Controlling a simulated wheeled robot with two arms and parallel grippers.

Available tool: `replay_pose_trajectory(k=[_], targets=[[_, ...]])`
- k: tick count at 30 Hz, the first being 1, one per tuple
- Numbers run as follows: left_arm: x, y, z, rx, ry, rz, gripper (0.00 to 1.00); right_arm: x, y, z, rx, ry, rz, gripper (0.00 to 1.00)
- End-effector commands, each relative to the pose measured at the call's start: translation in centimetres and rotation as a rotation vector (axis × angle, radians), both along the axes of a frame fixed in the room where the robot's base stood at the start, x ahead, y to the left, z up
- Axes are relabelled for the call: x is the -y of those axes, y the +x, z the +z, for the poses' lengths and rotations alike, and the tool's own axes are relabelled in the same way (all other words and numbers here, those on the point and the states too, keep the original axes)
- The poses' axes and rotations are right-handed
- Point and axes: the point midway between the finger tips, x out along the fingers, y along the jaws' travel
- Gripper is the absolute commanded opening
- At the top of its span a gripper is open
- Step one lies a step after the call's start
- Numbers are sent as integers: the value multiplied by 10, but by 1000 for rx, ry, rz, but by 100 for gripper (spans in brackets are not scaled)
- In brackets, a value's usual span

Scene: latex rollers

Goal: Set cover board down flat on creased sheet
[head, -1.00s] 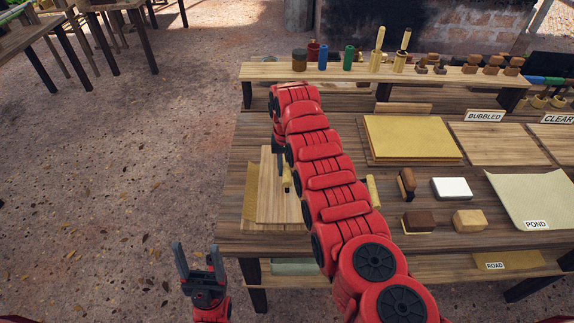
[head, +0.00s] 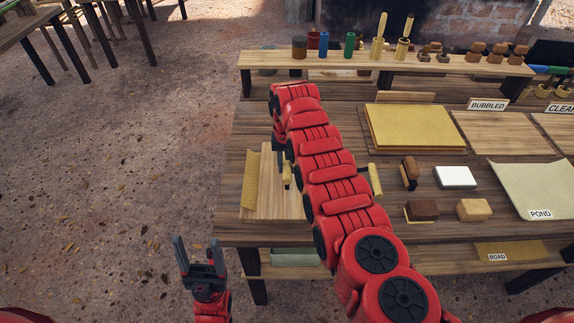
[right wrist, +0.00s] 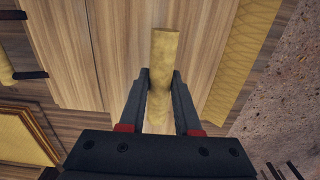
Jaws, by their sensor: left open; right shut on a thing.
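The cover board is a pale wooden board (head: 275,204) at the left end of the table, largely hidden by my right arm. A yellow-tan rounded handle (right wrist: 164,55) lies between the fingers of my right gripper (right wrist: 160,92), which is shut on it. The board's pale face (right wrist: 130,50) fills the middle of the right wrist view. The yellow creased sheet (head: 250,182) shows as a strip along the board's left side; its diamond creases show in the right wrist view (right wrist: 243,50). I cannot tell whether board and sheet touch. My left gripper (head: 199,250) is open and empty, off the table's front left.
A yellow sheet stack (head: 412,126), brush (head: 410,171), white block (head: 455,177), brown blocks (head: 422,210) and POND sheet (head: 530,182) lie to the right. A raised shelf (head: 270,61) with bottles stands behind. The floor left of the table is open.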

Motion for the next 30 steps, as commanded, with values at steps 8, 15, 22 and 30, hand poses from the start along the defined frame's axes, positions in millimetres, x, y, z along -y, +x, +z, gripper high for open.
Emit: replay_pose_trajectory(k=[8, 15, 22, 30], targets=[[0, 0, -2, 0, 0, 0, 67, 0, 0, -2, 1, 0, 0, 0], [0, 0, -5, 0, 0, 0, 67, 0, 0, -6, 1, 0, 0, 0], [0, 0, -5, 0, 0, 0, 67, 0, 0, -6, 1, 0, 0, 62], [0, 0, -5, 0, 0, 0, 67, 0, 0, -6, 0, 0, 0, 67]])
